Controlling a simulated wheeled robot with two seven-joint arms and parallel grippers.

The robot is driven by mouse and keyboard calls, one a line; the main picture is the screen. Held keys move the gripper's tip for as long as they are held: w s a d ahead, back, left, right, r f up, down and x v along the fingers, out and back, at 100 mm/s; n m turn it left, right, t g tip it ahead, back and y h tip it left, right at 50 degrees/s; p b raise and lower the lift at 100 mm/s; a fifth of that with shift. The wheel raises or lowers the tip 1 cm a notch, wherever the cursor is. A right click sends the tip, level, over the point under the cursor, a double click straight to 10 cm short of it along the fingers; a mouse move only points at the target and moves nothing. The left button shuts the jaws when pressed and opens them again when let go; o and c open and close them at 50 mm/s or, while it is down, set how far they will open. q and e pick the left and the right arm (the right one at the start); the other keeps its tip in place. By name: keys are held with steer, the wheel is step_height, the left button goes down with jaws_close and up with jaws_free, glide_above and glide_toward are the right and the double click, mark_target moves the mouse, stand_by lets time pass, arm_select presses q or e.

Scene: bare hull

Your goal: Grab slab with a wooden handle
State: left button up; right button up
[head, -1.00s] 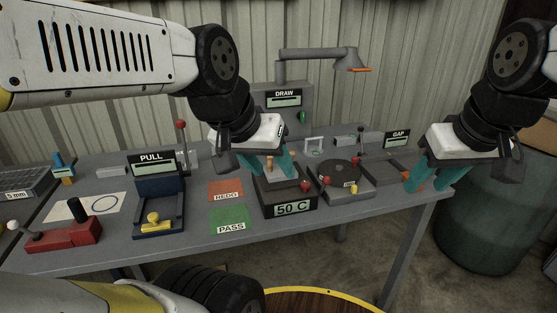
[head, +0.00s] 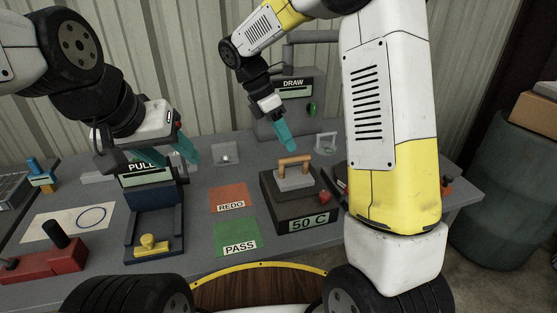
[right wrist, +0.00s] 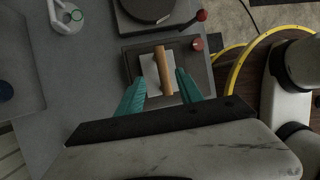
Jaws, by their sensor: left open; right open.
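The slab (head: 295,182) is a grey plate with a wooden bar handle (head: 294,161). It rests on top of the dark box marked 50 C (head: 310,222). In the right wrist view the slab (right wrist: 151,76) and its handle (right wrist: 164,72) lie between and beyond my right fingertips. My right gripper (head: 286,142) is open and empty, hanging just above and behind the handle in the head view, apart from it. My left gripper (head: 176,158) is open and empty over the PULL station, left of the slab.
The REDO mat (head: 229,196) and PASS mat (head: 236,238) lie flat left of the box. The DRAW machine (head: 290,106) stands behind. A red knob (head: 324,197) is on the box's right side. My right arm hides much of the table's right side.

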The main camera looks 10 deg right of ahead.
mark_target(294, 159)
steer(key=x, duration=0.6)
steer(key=shift+s+f, duration=0.3)
steer(key=shift+f, duration=0.05)
jaws_close()
stand_by(1.1)
